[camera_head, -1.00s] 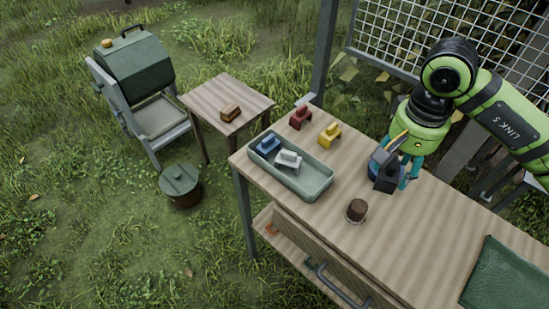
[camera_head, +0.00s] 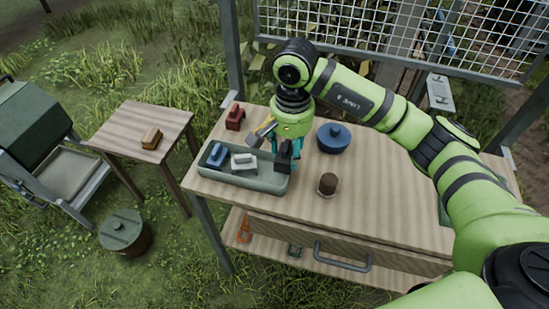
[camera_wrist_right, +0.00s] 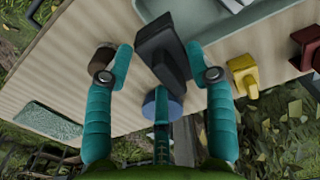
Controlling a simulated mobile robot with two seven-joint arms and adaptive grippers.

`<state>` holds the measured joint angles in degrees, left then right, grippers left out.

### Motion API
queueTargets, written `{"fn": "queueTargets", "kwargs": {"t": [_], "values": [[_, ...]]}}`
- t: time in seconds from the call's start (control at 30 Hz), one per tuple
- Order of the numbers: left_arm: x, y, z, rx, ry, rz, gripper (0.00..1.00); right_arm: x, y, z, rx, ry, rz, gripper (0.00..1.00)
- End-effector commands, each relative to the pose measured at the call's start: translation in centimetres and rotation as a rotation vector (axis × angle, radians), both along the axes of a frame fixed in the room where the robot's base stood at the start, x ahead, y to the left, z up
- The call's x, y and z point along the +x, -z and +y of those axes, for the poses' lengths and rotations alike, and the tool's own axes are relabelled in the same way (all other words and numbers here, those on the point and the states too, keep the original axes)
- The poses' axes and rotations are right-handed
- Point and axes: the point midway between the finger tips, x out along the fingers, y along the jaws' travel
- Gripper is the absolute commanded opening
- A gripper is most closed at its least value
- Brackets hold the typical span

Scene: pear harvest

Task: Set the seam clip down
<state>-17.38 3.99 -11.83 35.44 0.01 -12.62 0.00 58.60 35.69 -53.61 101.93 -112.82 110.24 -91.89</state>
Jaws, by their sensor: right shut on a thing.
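My right gripper (camera_head: 286,150) is shut on a dark, blocky clip (camera_head: 283,163), held at the right end of the grey-green tray (camera_head: 232,183). In the right wrist view the dark clip (camera_wrist_right: 160,48) sits between the teal fingertips, with the tray rim (camera_wrist_right: 205,47) just beyond it. I take this dark clip to be the seam clip; whether it touches anything below is not clear. A blue clip (camera_head: 217,154) and a white clip (camera_head: 244,163) lie in the tray. My left gripper is not in view.
A red clip (camera_head: 235,117) and a partly hidden yellow clip, clear in the wrist view (camera_wrist_right: 243,75), stand behind the tray. The bench's front middle is clear.

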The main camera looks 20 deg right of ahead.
Motion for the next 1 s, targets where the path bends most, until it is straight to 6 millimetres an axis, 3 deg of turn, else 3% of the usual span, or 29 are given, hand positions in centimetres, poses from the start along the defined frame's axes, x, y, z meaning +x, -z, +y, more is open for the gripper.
{"fn": "queueTargets", "kwargs": {"t": [0.2,0.57,0.97,1.0], "values": [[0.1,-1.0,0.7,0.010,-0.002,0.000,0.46,0.6,1.5,2.5,0.000,0.000,0.000,0.30],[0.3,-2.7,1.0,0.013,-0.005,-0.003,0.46,0.6,5.5,2.7,0.001,0.000,0.001,0.30],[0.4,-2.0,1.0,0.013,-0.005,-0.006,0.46,0.7,6.1,2.6,-0.001,-0.001,-0.002,0.30],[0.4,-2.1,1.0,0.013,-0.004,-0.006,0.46,0.7,6.0,2.6,-0.001,-0.001,-0.002,0.63]]}}
